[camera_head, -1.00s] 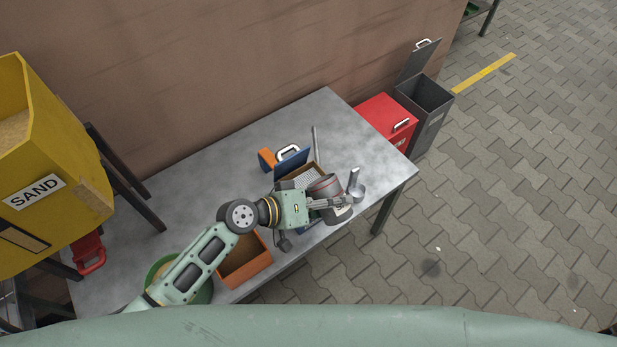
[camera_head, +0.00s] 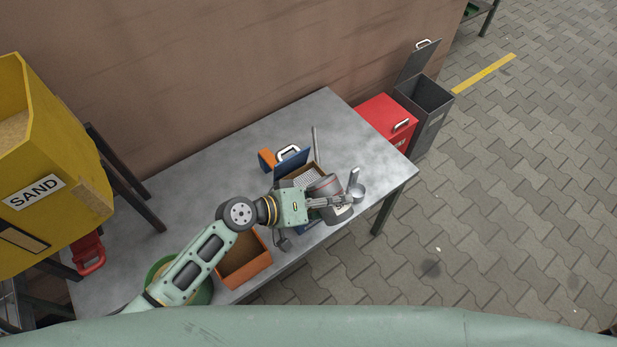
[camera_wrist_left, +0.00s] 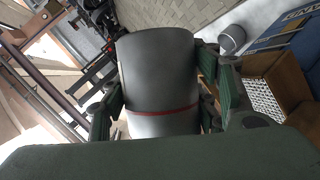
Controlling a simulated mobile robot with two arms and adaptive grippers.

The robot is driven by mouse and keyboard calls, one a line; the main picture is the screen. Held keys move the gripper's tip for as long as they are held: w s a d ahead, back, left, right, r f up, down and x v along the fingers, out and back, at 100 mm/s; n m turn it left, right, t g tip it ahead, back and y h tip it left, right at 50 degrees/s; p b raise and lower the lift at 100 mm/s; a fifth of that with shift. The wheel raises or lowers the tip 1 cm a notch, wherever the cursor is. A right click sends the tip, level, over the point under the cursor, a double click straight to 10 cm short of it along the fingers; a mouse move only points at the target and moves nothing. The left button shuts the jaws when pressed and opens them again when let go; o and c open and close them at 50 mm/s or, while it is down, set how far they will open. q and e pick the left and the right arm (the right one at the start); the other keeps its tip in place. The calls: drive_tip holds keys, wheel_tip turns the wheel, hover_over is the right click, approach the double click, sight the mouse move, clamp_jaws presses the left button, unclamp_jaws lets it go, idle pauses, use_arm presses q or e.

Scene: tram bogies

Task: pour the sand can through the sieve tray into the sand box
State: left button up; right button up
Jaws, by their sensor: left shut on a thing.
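The sand can (camera_head: 325,186), grey with a red stripe, is shut in my left gripper (camera_head: 325,203) over the right part of the table. It looks tilted in the head view. The can (camera_wrist_left: 160,80) fills the middle of the left wrist view, between the two fingers. The sieve tray (camera_wrist_left: 264,100), a wooden frame with a perforated plate, is beside the can and partly hidden. In the head view the sieve tray (camera_head: 301,176) shows behind my gripper. The blue sand box (camera_head: 292,163), its lid raised, is at the tray and mostly hidden. I see no sand falling.
A metal scoop (camera_head: 357,190) is right of the can near the table (camera_head: 210,185) edge. An orange bin (camera_head: 245,270) and a green bowl (camera_head: 203,293) are nearer me. A yellow sand hopper (camera_head: 60,170) stands left. The table's back left is clear.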

use_arm(q)
drive_tip(key=shift+w+r+n+g+h+p, duration=0.1)
drive_tip(key=shift+r+n+g+h+p, duration=0.25)
drive_tip(key=shift+r+n+g+h, duration=0.45)
idle(3.5)
drive_tip(key=shift+w+a+r+n+b, duration=0.35)
drive_tip(key=shift+w+r+n+b, duration=0.05)
drive_tip(key=shift+w+n+b, duration=0.1)
idle(0.9)
